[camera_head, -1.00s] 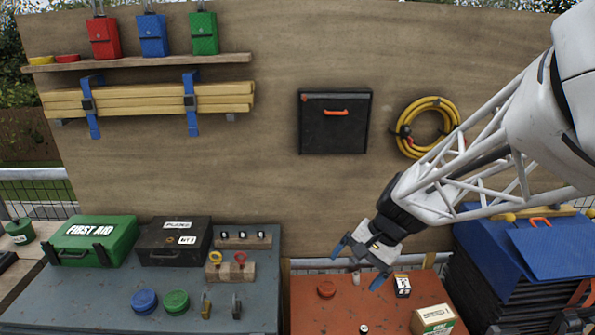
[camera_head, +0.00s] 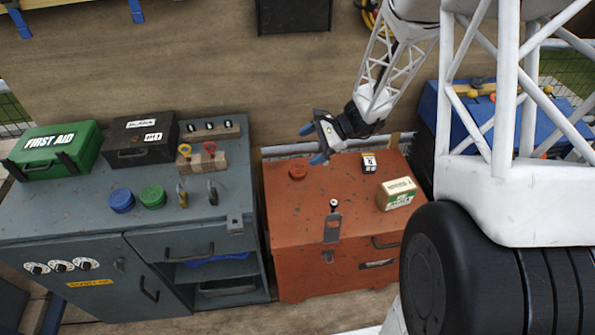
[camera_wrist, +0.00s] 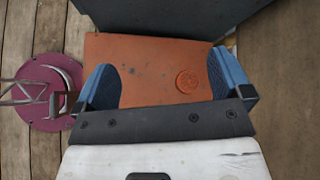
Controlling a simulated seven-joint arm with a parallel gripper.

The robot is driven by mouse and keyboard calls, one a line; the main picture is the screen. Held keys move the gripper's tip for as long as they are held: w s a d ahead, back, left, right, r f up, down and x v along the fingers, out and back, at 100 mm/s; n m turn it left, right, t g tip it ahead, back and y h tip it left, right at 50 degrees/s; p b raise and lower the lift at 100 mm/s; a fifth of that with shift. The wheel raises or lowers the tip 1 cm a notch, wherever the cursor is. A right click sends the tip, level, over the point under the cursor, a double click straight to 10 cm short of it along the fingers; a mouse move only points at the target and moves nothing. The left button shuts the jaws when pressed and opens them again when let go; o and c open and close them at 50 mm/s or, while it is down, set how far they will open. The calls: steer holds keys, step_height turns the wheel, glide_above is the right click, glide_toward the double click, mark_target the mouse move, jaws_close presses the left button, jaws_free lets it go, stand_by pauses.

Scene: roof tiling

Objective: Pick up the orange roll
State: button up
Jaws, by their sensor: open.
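The orange roll (camera_head: 298,171) is a small flat round piece lying near the back left of the orange chest's lid (camera_head: 290,220). In the wrist view the roll (camera_wrist: 187,82) lies between the two blue fingers, nearer the right one. My gripper (camera_head: 312,145) hangs above the back of the chest, just above and slightly right of the roll in the head view. Its blue fingers (camera_wrist: 170,88) are spread wide with nothing between them. The gripper is apart from the roll.
On the chest stand a small black-and-white box (camera_head: 369,163), a cream-and-green box (camera_head: 396,193) and a small upright item (camera_head: 333,205). The grey cabinet (camera_head: 60,215) at left holds blue (camera_head: 121,200) and green (camera_head: 152,197) rolls. A wooden board (camera_head: 210,70) rises behind.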

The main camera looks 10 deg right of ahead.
steer(key=w+d+f+m+t+y, duration=0.15)
steer(key=w+f+m, duration=0.3)
steer(key=f, duration=0.55)
steer(key=m+t, duration=0.3)
steer(key=m, duration=0.1)
glide_toward(302, 170)
steer(key=x, duration=0.3)
steer(key=shift+w+a, duration=0.15)
steer(key=shift+w, duration=0.1)
steer(key=shift+a, duration=0.15)
steer(key=shift+x, duration=1.1)
steer(key=shift+a, duration=0.1)
steer(key=shift+x, duration=2.6)
steer(key=shift+f, duration=0.15)
